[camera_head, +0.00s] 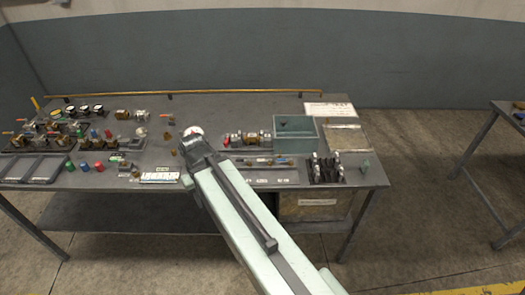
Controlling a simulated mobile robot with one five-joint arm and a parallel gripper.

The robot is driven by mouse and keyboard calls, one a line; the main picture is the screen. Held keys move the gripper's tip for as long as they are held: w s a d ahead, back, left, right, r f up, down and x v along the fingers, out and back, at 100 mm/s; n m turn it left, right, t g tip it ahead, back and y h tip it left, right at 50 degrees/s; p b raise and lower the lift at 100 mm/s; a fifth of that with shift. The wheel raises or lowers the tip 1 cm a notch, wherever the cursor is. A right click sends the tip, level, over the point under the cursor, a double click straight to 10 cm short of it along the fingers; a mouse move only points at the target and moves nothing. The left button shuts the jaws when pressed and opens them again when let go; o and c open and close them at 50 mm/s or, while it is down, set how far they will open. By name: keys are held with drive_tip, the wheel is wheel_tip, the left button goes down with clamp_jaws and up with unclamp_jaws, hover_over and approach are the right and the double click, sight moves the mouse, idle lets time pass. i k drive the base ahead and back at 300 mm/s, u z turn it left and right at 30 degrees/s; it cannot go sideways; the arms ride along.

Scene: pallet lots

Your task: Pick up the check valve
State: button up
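My arm reaches up and left over the grey workbench (225,110), and my gripper (192,147) is at its dark far end. The fingers are too small and too hidden by the arm to show whether they are open. A round white gauge-like face with a red mark (193,131) shows just beyond the gripper; I cannot tell if they touch. Small brass-coloured fittings (168,136) lie left of the gripper. I cannot tell which of the many small fittings is the check valve.
Several valves and fittings (75,130) crowd the bench's left side, near dark trays (33,168). Right of the arm are a green bin (296,124), a flat tray (347,138) and a black rack (327,172). A brass rail (235,92) runs along the back. The back middle is fairly clear.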

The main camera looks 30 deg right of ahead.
sight(250, 138)
drive_tip(key=k, duration=0.9)
drive_tip(key=u, duration=0.55)
drive_tip(key=i, duration=0.9)
drive_tip(key=u, duration=0.75)
drive_tip(key=i, duration=0.95)
drive_tip(key=z, duration=0.45)
drive_tip(key=i, duration=0.85)
drive_tip(key=z, duration=0.7)
drive_tip(key=k, duration=0.65)
drive_tip(key=z, duration=0.3)
drive_tip(key=i, duration=0.65)
drive_tip(key=u, duration=0.15)
